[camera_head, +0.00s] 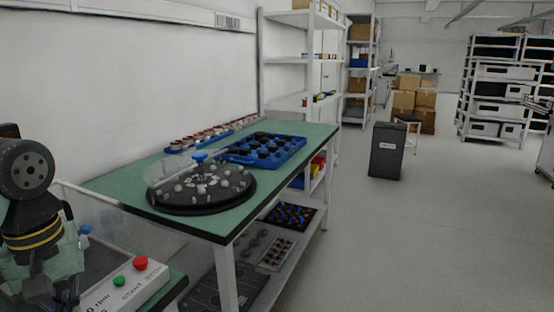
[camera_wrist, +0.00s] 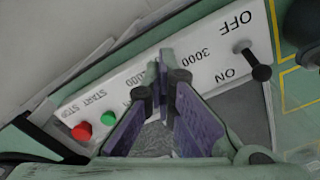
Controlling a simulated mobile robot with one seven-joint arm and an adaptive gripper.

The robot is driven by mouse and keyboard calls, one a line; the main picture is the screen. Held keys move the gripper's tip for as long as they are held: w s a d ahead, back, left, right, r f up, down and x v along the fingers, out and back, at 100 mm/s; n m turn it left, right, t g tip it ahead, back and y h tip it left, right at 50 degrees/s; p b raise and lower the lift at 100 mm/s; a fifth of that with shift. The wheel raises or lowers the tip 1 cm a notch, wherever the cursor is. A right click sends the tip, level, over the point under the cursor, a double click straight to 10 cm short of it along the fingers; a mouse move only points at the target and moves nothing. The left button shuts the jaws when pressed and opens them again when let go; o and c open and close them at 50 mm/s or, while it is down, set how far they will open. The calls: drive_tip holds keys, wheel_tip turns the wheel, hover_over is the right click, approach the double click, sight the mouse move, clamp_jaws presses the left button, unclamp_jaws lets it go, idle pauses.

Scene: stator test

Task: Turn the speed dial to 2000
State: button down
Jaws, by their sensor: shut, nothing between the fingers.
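The white control panel (camera_wrist: 215,60) runs diagonally across the wrist view, with upside-down lettering: OFF, ON, 3000, START and STOP. Another speed mark beside 3000 is partly covered by my gripper. My gripper (camera_wrist: 163,84) has purple fingers and dark tips; it is shut with nothing between the fingers, over the panel's speed marks. I cannot make out the speed dial or its setting behind the fingers. The panel (camera_head: 112,291) also shows at the bottom left of the head view, with "0 rpm" readable at its cut-off edge.
Green (camera_wrist: 109,120) and red (camera_wrist: 82,131) buttons sit left of my fingers. A black switch lever (camera_wrist: 258,66) stands by ON and OFF. A green-topped table (camera_head: 110,185) holds a round black turntable (camera_head: 190,208) and a blue tray (camera_head: 293,157).

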drive_tip(key=shift+s+a+f, duration=0.1)
drive_tip(key=shift+s+f, duration=0.15)
drive_tip(key=shift+f, duration=0.25)
drive_tip(key=shift+s+a, duration=0.35)
drive_tip(key=shift+a, duration=0.15)
drive_tip(key=shift+s+a, duration=0.1)
drive_tip(key=shift+a, duration=0.25)
drive_tip(key=shift+a+r, duration=0.15)
drive_tip(key=shift+s, duration=0.35)
wheel_tip(320, 180, up, 6)
drive_tip(key=p, duration=0.5)
drive_tip(key=shift+p, duration=0.3)
